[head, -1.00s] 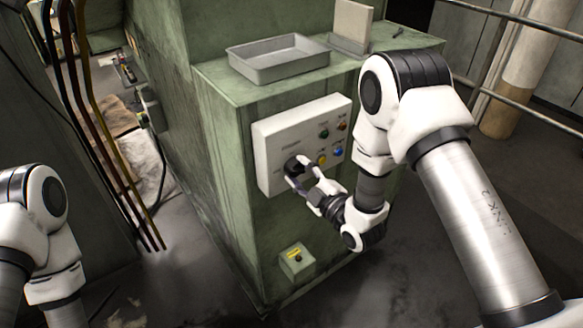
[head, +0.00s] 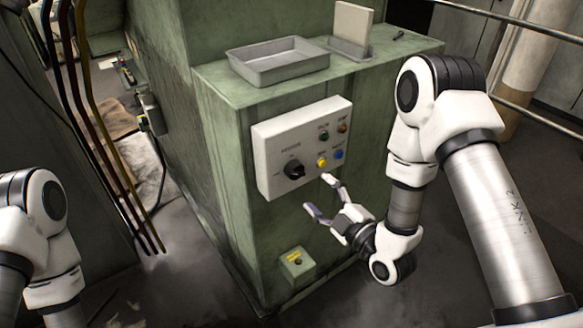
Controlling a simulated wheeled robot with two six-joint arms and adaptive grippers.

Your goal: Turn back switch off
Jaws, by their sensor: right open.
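The black rotary switch (head: 294,170) sits at the lower left of the white control panel (head: 268,143) on the front of the green machine. Its knob is fully visible; I cannot read its exact setting. My right gripper (head: 318,194) is open and empty, apart from the switch, to its lower right and in front of the panel's lower edge. My left arm shows at the left edge, but its gripper is out of the picture.
The panel also carries a yellow button (head: 322,162), a blue button (head: 338,154), a green one (head: 324,135) and a red one (head: 342,128). A small box (head: 297,263) is mounted below. A grey tray (head: 277,67) rests on the machine top. Hoses hang at the left.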

